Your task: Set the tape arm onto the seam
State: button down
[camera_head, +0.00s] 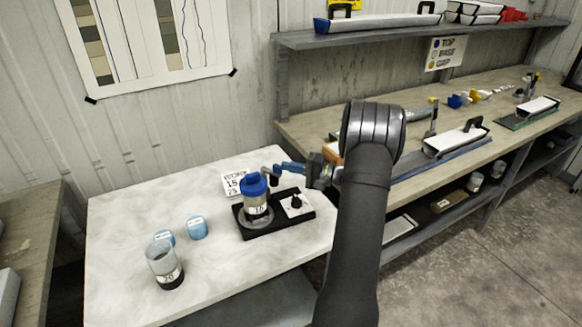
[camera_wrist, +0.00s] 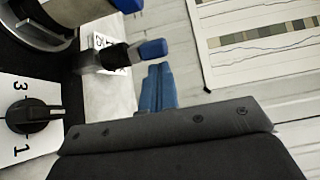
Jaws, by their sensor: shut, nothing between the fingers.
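The tape arm (camera_head: 270,173) appears to be the short dark piece behind the jar on the black unit (camera_head: 313,222); in the wrist view the dark arm (camera_wrist: 112,57) ends in a blue tip. A jar marked 10 (camera_head: 257,203) with a blue cap (camera_head: 253,184) stands upright on the unit's round plate. My gripper (camera_head: 284,167) has blue fingers, shut and empty. Its fingers also show in the wrist view (camera_wrist: 157,88), close to the blue tip, with no clear contact. The seam cannot be made out at this size.
A dial (camera_head: 296,202) is on the unit's right side. A number card (camera_head: 233,183) is behind the jar. The table's left part is clear. A long bench (camera_head: 410,160) with trays is right.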

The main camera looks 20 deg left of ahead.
aim_at(280, 172)
jog(key=shift+s+m+t, duration=0.25)
jog(key=shift+m+t, duration=0.05)
jog(key=shift+t, duration=0.1)
jog(key=shift+s+m+t, duration=0.3)
jog(key=shift+m+t, duration=0.1)
jog(key=shift+t, duration=0.1)
jog(key=s+m+t, duration=0.1)
jog(key=t, duration=0.1)
jog(key=s+m+t+h, duration=0.1)
jog(key=s+m+t, duration=0.1)
jog(key=t, duration=0.1)
jog(key=shift+a+m+t+h, duration=0.3)
jog(key=shift+a+h, duration=0.05)
jog(key=shift+h, duration=0.05)
jog(key=shift+s+a, duration=0.15)
jog(key=shift+s, duration=0.25)
